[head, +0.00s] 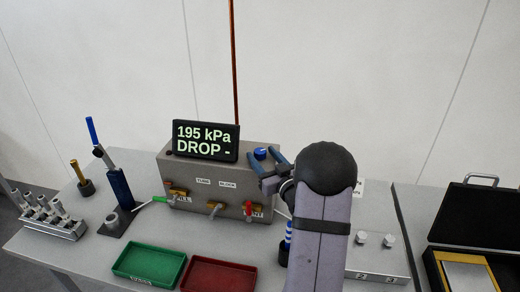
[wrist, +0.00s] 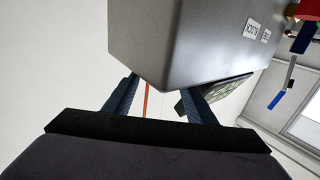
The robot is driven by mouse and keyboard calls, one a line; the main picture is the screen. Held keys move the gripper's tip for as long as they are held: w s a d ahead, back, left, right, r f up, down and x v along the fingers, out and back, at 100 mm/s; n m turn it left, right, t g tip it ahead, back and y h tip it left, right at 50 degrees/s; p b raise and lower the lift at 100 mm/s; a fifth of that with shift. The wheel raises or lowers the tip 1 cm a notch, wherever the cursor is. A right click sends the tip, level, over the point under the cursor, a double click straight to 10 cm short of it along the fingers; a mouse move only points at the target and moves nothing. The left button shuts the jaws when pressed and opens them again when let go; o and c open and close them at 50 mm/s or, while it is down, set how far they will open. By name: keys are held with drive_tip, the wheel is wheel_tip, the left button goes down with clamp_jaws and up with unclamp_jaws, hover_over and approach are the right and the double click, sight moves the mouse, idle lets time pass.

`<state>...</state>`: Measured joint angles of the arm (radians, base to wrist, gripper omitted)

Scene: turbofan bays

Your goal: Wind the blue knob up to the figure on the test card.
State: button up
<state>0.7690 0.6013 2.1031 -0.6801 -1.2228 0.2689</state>
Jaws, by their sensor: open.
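The blue knob (head: 260,153) sits on top of the grey box at its right end. A display (head: 205,141) on the box reads "195 kPa" and "DROP -". My gripper (head: 264,158) is open at the box's right end, its blue jaws close beside the knob; I cannot tell if they touch it. In the wrist view the open jaws (wrist: 160,88) reach toward the grey box (wrist: 185,40), with the display (wrist: 215,95) partly behind one jaw. The knob is not visible there. I cannot identify a test card with a readable figure.
Labelled valves, one with a red handle (head: 249,208), line the box front. A blue hand pump (head: 120,185) stands left, near a rack of fittings (head: 50,217). Green (head: 150,248) and red (head: 218,262) trays lie in front. An open black case (head: 480,232) is at right.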

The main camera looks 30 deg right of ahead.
drive_tip(key=shift+w+d+p, duration=0.2)
drive_tip(key=shift+w+p, duration=0.2)
drive_tip(key=shift+w, duration=0.9)
drive_tip(key=c, duration=1.1)
drive_tip(key=shift+o, duration=0.3)
